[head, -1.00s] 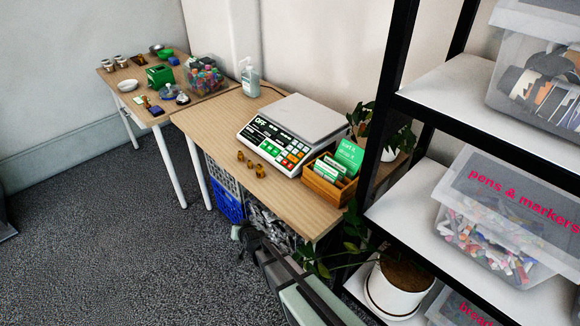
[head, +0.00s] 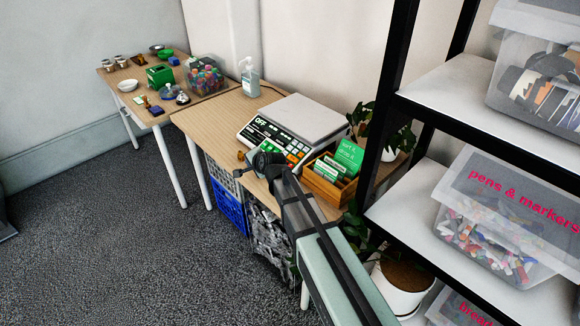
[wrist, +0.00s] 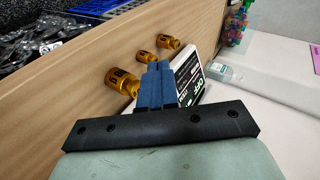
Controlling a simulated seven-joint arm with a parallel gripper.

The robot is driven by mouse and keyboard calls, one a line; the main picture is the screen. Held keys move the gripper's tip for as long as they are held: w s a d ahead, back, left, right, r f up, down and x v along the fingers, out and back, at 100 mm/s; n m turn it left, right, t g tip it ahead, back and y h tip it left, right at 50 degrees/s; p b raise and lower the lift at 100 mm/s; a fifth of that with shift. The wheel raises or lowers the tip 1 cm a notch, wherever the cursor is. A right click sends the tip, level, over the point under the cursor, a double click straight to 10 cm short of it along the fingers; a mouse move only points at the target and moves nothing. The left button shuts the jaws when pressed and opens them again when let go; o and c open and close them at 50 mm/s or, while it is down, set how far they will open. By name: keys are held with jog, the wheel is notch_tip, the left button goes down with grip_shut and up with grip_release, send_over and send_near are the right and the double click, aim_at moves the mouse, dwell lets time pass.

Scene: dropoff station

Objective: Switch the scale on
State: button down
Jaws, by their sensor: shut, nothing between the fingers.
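The scale (head: 312,116) stands on the wooden table, with a grey pan, a dark front panel, and coloured keys. Its display reads OFF in the head view. In the wrist view its panel (wrist: 192,75) lies just beyond my fingers, partly hidden by them. My gripper (wrist: 156,68) is shut and empty, with its blue fingers together and pointing toward the panel side. In the head view, the dark end of my arm (head: 266,160) is over the table's front edge, before the scale, and covers part of its lower panel. Whether the fingers touch the scale cannot be told.
Brass weights (wrist: 122,82) stand on the table close beside my fingers. A wooden card box (head: 328,185) is right of the scale, and a pump bottle (head: 250,78) is behind left. A black shelf (head: 440,110) stands at right.

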jog(key=d+r+m+g+h, duration=0.1)
jog(key=d+r+m, duration=0.4)
jog(key=d, duration=0.5)
notch_tip(320, 180, up, 2)
jog(key=shift+s+d+r, duration=0.25)
jog(key=shift+s+d, duration=0.05)
jog(key=shift+s, duration=0.1)
jog(key=shift+f, duration=0.15)
send_near(290, 163)
jog(key=shift+w+a+f, duration=0.45)
jog(key=shift+w+a, duration=0.05)
jog(key=shift+a, duration=0.25)
jog(key=shift+w+a+f, duration=0.5)
jog(key=shift+w+a, duration=0.05)
jog(key=shift+a, duration=0.2)
jog(key=shift+w+a+f, duration=0.45)
jog(key=shift+w+a, duration=0.05)
jog(key=shift+a, duration=0.25)
jog(key=shift+f, duration=0.15)
jog(key=shift+w+d+f, duration=0.15)
jog(key=shift+f, duration=0.1)
jog(key=shift+w+d+f, duration=0.1)
jog(key=shift+f, duration=0.25)
dwell(0.6)
jog(key=shift+r, duration=0.15)
jog(key=shift+s+a+r, duration=0.25)
jog(key=shift+r, duration=0.35)
jog(key=shift+r, duration=0.1)
dwell(0.3)
